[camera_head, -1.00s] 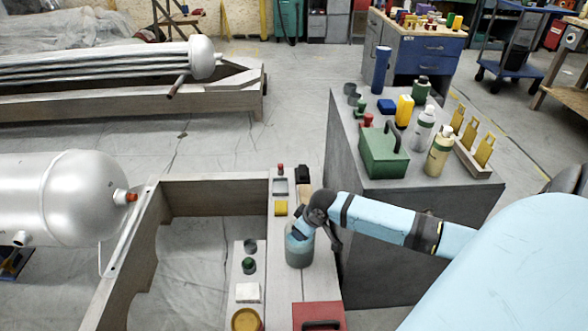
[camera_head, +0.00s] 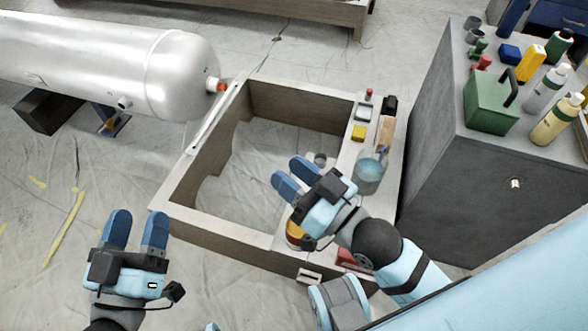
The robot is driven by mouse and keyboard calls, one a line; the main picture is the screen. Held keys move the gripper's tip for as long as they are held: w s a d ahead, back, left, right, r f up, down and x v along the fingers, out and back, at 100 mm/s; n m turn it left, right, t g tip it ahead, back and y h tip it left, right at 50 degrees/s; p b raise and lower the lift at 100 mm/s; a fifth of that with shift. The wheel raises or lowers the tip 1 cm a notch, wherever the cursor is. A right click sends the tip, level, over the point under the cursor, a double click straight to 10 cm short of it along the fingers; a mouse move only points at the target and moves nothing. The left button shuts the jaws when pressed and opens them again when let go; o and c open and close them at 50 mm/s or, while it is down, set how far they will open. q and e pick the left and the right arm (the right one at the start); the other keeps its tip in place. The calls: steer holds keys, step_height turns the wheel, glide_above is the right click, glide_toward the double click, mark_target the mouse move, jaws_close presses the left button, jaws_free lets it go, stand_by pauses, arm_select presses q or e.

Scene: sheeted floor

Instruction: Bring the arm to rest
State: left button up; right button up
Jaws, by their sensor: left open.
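My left gripper (camera_head: 136,217) is at the lower left, over the sheeted floor. Its two blue fingers point up the picture and stand apart, with nothing between them. My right gripper (camera_head: 290,178) shows over the wooden frame's opening, its fingers pointing to the upper left with a small gap and nothing held. A translucent blue-grey jar (camera_head: 370,172) stands on the frame's right-hand board, to the right of the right gripper and apart from its fingers. My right arm hides part of the board's near end.
The wooden frame (camera_head: 215,225) stands on the floor, with a yellow block (camera_head: 358,132) and other small items on its board. A silver tank (camera_head: 150,70) lies at the upper left. A grey cabinet (camera_head: 450,150) at the right bears a green toolbox (camera_head: 492,100) and several bottles.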

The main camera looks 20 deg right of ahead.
steer(key=shift+s+r+t, duration=0.25)
steer(key=shift+r+t, duration=0.05)
steer(key=shift+r, duration=0.35)
arm_select(q)
steer(key=s+a+r+g+y+p, duration=0.4)
steer(key=a+r+g+y+p, duration=0.1)
steer(key=p, duration=3.2)
steer(key=a+g+y, duration=0.1)
steer(key=a+g, duration=0.1)
steer(key=shift+a+r, duration=0.3)
steer(key=shift+a, duration=0.05)
arm_select(e)
steer(key=s+d+r+g+h, duration=0.4)
steer(key=d+r+g+h, duration=0.1)
steer(key=d+g+h, duration=0.1)
steer(key=shift+d+r+g, duration=0.25)
steer(key=shift+d+g, duration=0.25)
steer(key=shift+d, duration=0.35)
